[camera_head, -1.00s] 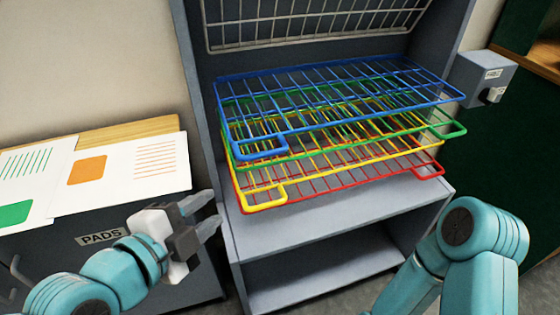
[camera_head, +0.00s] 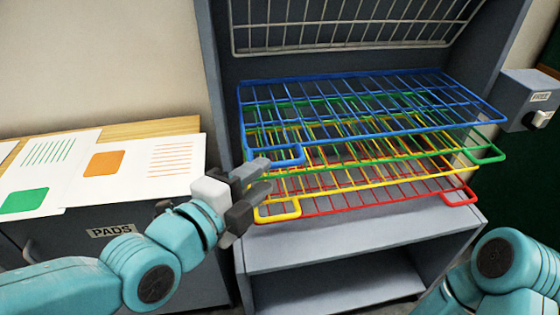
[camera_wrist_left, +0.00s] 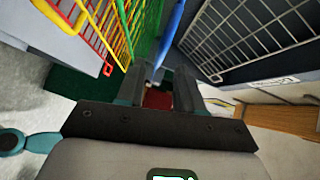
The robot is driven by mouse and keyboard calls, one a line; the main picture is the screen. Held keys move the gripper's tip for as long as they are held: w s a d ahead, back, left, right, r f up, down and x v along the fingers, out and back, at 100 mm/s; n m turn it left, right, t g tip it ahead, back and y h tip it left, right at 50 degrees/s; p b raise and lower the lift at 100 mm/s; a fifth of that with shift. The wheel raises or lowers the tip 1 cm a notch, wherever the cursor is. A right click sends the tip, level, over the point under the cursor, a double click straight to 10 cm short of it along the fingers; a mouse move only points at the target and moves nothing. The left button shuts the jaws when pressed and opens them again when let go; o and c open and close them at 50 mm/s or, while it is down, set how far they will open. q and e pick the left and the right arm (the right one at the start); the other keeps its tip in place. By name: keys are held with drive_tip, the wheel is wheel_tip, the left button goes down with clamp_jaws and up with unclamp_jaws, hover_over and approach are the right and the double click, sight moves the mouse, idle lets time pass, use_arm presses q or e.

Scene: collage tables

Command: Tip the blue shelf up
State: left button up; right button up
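The blue shelf (camera_head: 375,80) is the topmost of the coloured wire shelves in the grey rack and lies about level. Its handle loop (camera_head: 285,162) sticks out at the front left. My left gripper (camera_head: 266,178) is open and empty just in front of that handle, close to the yellow loop as well. In the left wrist view the blue shelf (camera_wrist_left: 172,35) shows edge-on, ahead of and between the two parted fingers (camera_wrist_left: 158,85). Whether a finger touches it I cannot tell. My right gripper is out of view; only that arm's link shows.
Green (camera_head: 487,155), yellow (camera_head: 278,211) and red (camera_head: 458,197) wire shelves lie closely stacked below. A white wire shelf (camera_head: 350,45) stands tipped up above. A cabinet with printed sheets (camera_head: 130,165) is at left, a grey box (camera_head: 528,97) at right.

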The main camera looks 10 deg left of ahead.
sight(276, 166)
use_arm(q)
drive_tip(key=x, duration=0.6)
drive_tip(key=shift+w, duration=0.1)
clamp_jaws()
